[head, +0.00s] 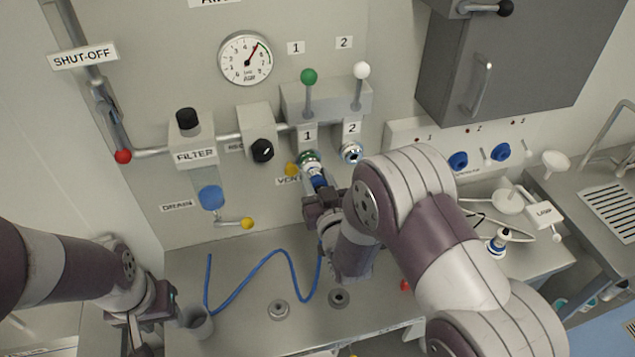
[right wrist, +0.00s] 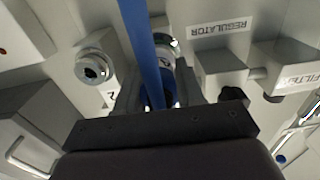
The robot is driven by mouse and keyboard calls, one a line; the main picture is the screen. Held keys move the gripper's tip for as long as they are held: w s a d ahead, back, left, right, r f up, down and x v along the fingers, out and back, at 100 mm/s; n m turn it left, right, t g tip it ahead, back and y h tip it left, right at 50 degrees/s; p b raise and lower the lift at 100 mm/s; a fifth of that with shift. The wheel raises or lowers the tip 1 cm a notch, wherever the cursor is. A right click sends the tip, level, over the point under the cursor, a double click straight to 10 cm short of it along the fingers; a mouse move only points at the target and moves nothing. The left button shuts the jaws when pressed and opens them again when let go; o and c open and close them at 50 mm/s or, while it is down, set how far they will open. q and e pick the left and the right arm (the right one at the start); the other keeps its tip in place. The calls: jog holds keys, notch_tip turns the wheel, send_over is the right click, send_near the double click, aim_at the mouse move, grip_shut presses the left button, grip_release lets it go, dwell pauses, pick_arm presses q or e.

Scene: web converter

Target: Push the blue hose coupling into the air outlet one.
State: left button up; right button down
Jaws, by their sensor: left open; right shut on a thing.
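My right gripper (head: 322,204) is shut on the blue hose coupling (head: 317,182), just below air outlet one (head: 309,160), which has a green ring. The coupling points up at the outlet and is lined up with it or touching it; I cannot tell whether it is seated. In the right wrist view the blue hose (right wrist: 138,35) crosses in front of the coupling (right wrist: 155,97) and partly hides where it meets the outlet's metal ring (right wrist: 168,43). The blue hose (head: 262,262) trails over the bench. My left gripper (head: 150,322) is open and empty at lower left.
Air outlet two (head: 351,152) is close on the right. Green (head: 309,77) and white (head: 361,70) levers stand above the outlets. A yellow vent knob (head: 291,169) is close on the left. A grey cup (head: 197,322) stands beside my left gripper.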

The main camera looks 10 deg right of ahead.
jog(key=shift+w+r, duration=0.1)
jog(key=shift+w, duration=0.15)
dwell(0.4)
jog(key=c, duration=0.6)
grip_release()
jog(key=shift+w, duration=0.1)
jog(key=s+b, duration=0.1)
jog(key=s, duration=0.3)
jog(key=s+b, duration=0.2)
jog(key=s, duration=0.2)
jog(key=s+b, duration=0.1)
jog(key=s, duration=0.3)
jog(key=shift+s+d+b, duration=0.3)
jog(key=shift+s+b, duration=0.05)
